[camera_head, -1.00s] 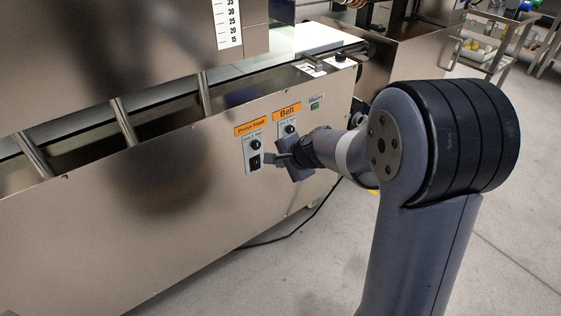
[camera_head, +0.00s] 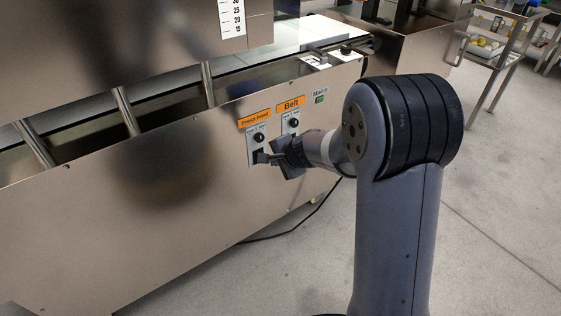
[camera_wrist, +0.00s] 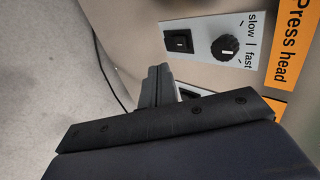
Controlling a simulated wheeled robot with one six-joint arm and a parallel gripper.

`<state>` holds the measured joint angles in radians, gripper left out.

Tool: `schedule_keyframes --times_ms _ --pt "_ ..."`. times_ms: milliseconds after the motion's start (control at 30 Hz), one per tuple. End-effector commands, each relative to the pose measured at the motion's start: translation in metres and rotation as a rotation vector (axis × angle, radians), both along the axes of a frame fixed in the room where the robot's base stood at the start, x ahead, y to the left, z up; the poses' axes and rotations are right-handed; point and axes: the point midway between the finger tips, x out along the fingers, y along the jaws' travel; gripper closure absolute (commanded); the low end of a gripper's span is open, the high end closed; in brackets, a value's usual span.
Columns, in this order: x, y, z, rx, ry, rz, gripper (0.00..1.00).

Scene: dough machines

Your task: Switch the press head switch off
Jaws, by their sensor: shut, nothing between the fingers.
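The press head panel (camera_head: 256,142) is a light plate under an orange "Press head" label (camera_head: 254,119) on the machine's steel side. It carries a round black knob (camera_wrist: 226,48) marked slow and fast, and a black rocker switch (camera_wrist: 179,41). The wrist view shows the whole switch clear of the fingers; which way it is set I cannot tell. In the head view my gripper (camera_head: 264,158) is at the panel's lower part, in front of the switch area. In the wrist view its fingers (camera_wrist: 157,76) are together and empty, beside the switch; contact is not clear.
The belt panel with its knob (camera_head: 294,123) and orange "Belt" label (camera_head: 291,104) is just right of the press head panel, partly behind my gripper. A green mains switch (camera_head: 319,99) is further right. A cable (camera_head: 290,232) lies on the floor; open floor is at the right.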

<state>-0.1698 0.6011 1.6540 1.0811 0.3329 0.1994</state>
Motion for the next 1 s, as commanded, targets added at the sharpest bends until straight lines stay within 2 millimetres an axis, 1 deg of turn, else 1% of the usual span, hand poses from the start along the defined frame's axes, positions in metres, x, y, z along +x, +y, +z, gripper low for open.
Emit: schedule_keyframes --times_ms 33,200,233,333,500,1000 --pt "0.006 0.005 -0.012 0.000 0.002 0.001 1.00" --pt "0.026 0.018 -0.033 -0.001 0.001 0.001 1.00" --pt "0.030 0.021 -0.032 -0.001 0.000 0.002 1.00" --pt "0.040 0.027 -0.036 -0.001 -0.001 0.001 1.00" --pt "0.050 0.034 -0.041 -0.001 0.000 0.001 1.00" --pt "0.055 0.037 -0.045 0.000 0.000 0.000 1.00"
